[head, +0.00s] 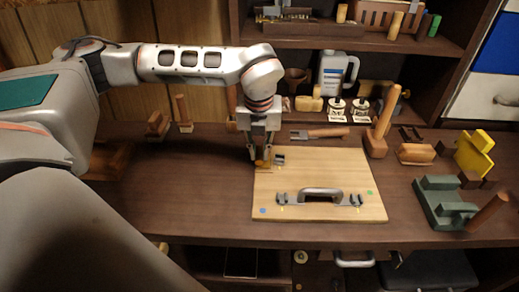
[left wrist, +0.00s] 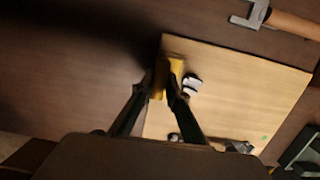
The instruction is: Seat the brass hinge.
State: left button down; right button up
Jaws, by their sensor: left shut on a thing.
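The brass hinge (head: 263,163) is between the fingers of my left gripper (head: 263,152), which is shut on it at the upper left of the light wooden board (head: 335,170). In the left wrist view the hinge (left wrist: 176,68) shows as a yellow piece between the dark fingertips (left wrist: 163,88), over the board's corner (left wrist: 240,75). I cannot tell whether it touches the board. A small silver fitting (head: 280,159) sits just right of the hinge; it also shows in the left wrist view (left wrist: 191,84). My right gripper is not in view.
A grey handle (head: 321,194) with clips at its ends lies on the board's front half. A wooden-handled tool (head: 322,133) lies behind the board. A green vise-like block (head: 440,203) and yellow block (head: 474,153) stand right. The bench left of the board is mostly clear.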

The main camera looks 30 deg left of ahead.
aim_at(259, 158)
pick_arm(q)
jog(key=shift+f, duration=0.35)
jog(key=c, duration=1.9)
grip_release()
jog(key=shift+r, duration=0.1)
notch_tip(259, 158, up, 12)
jog(key=s+d, duration=0.1)
jog(key=shift+s, duration=0.3)
